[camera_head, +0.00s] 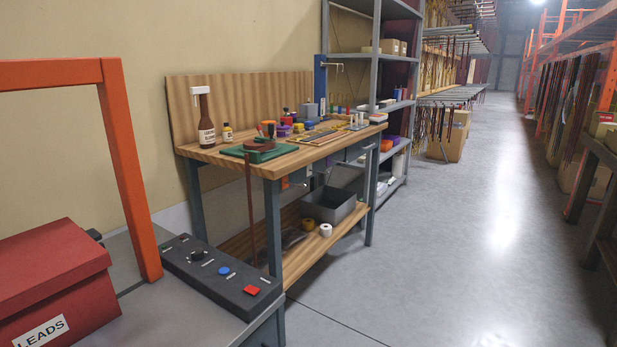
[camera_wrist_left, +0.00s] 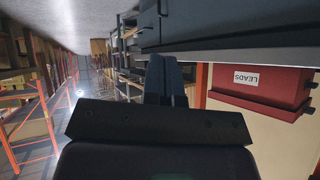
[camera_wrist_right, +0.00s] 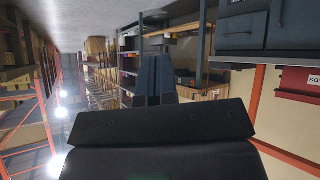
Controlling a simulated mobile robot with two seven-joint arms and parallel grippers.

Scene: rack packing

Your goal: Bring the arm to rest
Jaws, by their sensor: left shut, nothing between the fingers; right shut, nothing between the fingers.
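My left gripper (camera_wrist_left: 166,80) shows in the left wrist view with its two dark fingers together and nothing between them. My right gripper (camera_wrist_right: 153,78) shows in the right wrist view, also with its fingers together and empty. Both wrist views are turned on their side or upside down, and neither gripper touches anything that I can see. Neither arm is in the head view.
A red box labelled LEADS (camera_head: 50,275) and a dark control panel (camera_head: 220,275) sit on a grey bench by an orange frame (camera_head: 128,170). A wooden workbench (camera_head: 225,157) with bottles and tools stands beyond. A shelf rack (camera_head: 350,57) follows. The aisle floor (camera_head: 470,220) is clear.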

